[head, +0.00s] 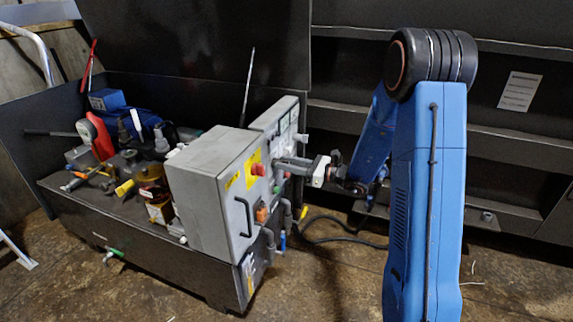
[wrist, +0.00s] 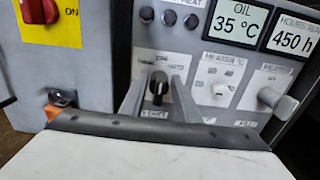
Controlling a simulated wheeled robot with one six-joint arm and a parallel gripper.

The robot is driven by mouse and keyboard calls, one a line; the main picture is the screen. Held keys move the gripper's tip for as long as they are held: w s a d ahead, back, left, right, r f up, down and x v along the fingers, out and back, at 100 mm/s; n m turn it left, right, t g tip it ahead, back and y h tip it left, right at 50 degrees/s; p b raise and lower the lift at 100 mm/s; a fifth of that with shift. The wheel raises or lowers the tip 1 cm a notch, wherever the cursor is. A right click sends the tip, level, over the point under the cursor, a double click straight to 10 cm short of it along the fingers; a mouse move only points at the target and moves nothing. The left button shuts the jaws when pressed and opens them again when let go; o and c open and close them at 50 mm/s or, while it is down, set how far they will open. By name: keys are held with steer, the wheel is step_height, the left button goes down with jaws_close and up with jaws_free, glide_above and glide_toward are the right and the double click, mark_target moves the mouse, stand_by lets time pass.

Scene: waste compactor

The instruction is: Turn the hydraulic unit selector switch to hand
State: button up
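The selector switch (wrist: 158,88) is a small black knob on a light grey control panel (wrist: 205,55), near the middle of the wrist view. Its handle looks roughly upright; the small labels around it are too blurred to read surely. My gripper (wrist: 159,85) has one grey finger on each side of the knob, with a visible gap on both sides. It is open and holds nothing. In the head view my gripper (head: 284,163) reaches the panel (head: 287,120) from the right; the switch itself cannot be made out there.
A grey box with a red rotary switch (wrist: 40,10) on a yellow plate juts out left of the panel. An orange part (wrist: 62,98) sits below it. A white knob (wrist: 220,90) and a protruding grey knob (wrist: 278,103) are to the right, under the displays (wrist: 237,22).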

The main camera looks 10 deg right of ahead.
steer(key=shift+c, duration=0.2)
steer(key=c, duration=0.6)
steer(key=shift+c, duration=0.2)
steer(key=shift+n, duration=0.3)
steer(key=n, duration=0.4)
steer(key=shift+s+a+f, duration=0.1)
steer(key=shift+s+a, duration=0.05)
steer(key=shift+s, duration=0.05)
steer(key=shift+s+a+f+n, duration=0.1)
steer(key=shift+n, duration=2)
steer(key=o, duration=0.7)
